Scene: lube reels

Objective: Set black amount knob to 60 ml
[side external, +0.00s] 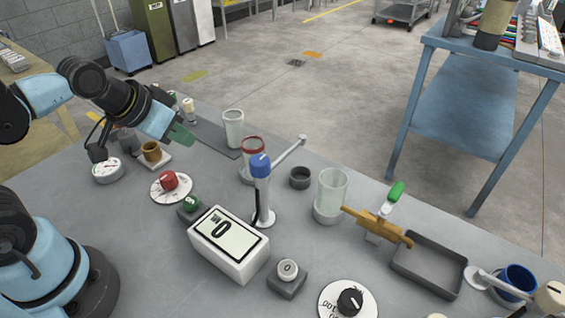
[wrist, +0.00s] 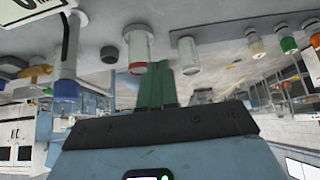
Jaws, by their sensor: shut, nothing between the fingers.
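The black amount knob (side external: 349,301) sits on a round white dial plate (side external: 330,306) at the bottom edge of the side view. Its numbers are partly cut off, and I cannot tell its exact setting. A white box with a display (side external: 222,232) stands left of it and reads 0. My gripper (side external: 184,137) has green fingers and is at the upper left, above the table and far from the knob. In the wrist view the fingers (wrist: 158,85) are shut and empty. The knob does not show there.
A red knob (side external: 168,180) on a dial, a blue-topped dispenser (side external: 261,185), a glass beaker (side external: 331,190), a red-rimmed cylinder (side external: 253,155) and a brass valve (side external: 377,226) stand between my gripper and the black knob. A grey tray (side external: 428,264) lies right.

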